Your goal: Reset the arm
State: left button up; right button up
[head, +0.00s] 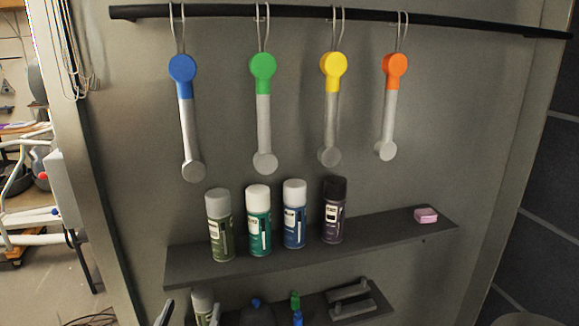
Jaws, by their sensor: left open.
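My left gripper (190,312) just enters at the bottom left edge of the head view. Its two light fingertips are apart, and most of the gripper and arm is cut off by the frame. A white-capped spray can (202,301) shows between and behind the fingertips. I cannot tell how far the fingers are from it. My right gripper is not in view.
Several spray cans (259,220) and a pink block (426,215) stand on a dark shelf (385,233). Tools with blue, green, yellow (333,65) and orange heads hang from a black rail (220,11). A lower shelf (318,309) holds small items.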

pick_arm(q)
notch_tip(320, 180, down, 22)
jog(key=w+d+f+g, duration=0.1)
jog(key=w+d+g, duration=0.1)
jog(key=g, duration=0.2)
jog(key=s+f+m+g+b, duration=0.15)
jog(key=s+f, duration=0.25)
jog(key=f, duration=0.8)
jog(key=s+f+g+b, duration=0.1)
jog(key=s+f+g, duration=0.25)
jog(key=f, duration=0.95)
jog(key=s+a+f+g, duration=0.1)
jog(key=s+f+g, duration=0.2)
jog(key=s+f, duration=0.8)
jog(key=s+a+f+g, duration=0.2)
jog(key=s+f, duration=0.4)
jog(key=s, duration=0.4)
jog(key=s+a+f+g+b, duration=0.1)
jog(key=s+a+f+g, duration=0.1)
jog(key=s+f, duration=0.4)
jog(key=s+a+f+g, duration=0.2)
jog(key=s+f, duration=0.5)
jog(key=s, duration=0.8)
jog(key=shift+s+a+y, duration=0.15)
jog(key=shift+a+y, duration=0.15)
jog(key=shift+a, duration=0.2)
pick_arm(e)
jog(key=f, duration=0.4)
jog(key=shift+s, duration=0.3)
